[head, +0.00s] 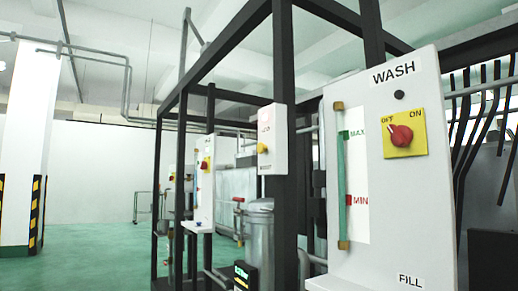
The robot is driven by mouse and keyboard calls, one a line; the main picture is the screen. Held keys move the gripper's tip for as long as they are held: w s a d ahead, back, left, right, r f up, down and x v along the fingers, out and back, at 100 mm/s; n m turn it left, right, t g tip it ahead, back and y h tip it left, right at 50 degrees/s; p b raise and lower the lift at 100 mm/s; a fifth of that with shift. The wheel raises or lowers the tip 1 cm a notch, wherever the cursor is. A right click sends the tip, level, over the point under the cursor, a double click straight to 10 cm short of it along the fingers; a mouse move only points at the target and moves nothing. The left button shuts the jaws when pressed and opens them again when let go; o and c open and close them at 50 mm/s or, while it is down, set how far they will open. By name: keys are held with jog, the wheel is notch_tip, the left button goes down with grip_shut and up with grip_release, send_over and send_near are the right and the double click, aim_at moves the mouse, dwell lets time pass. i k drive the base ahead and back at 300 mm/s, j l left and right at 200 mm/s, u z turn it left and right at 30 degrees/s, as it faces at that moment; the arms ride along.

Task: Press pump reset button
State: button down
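No label reading pump reset is legible. A small black round button or lamp (399,95) sits under the WASH label on the near white panel (390,215) at right. Below it, a red rotary knob (401,135) is on a yellow plate (415,119) marked for off and on. A smaller white box (273,125) hangs on a dark post left of the panel. It bears small red lettering, too small to read, and a yellow button-like part (262,148). I cannot tell which of these is the pump reset button. My gripper is not in view.
A level gauge (356,220) with MAX and MIN marks is on the panel. A dark steel frame (287,90) holds the equipment. A metal canister (259,240) and a farther panel (205,185) stand behind. Green floor (90,260) is open at left, beside a striped column (25,150).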

aim_at(261, 148)
jog(key=u, duration=1.45)
jog(key=i+l, duration=0.15)
jog(key=i, duration=0.15)
jog(key=i+l+u, duration=0.15)
jog(key=i+j, duration=0.05)
jog(key=i, duration=0.05)
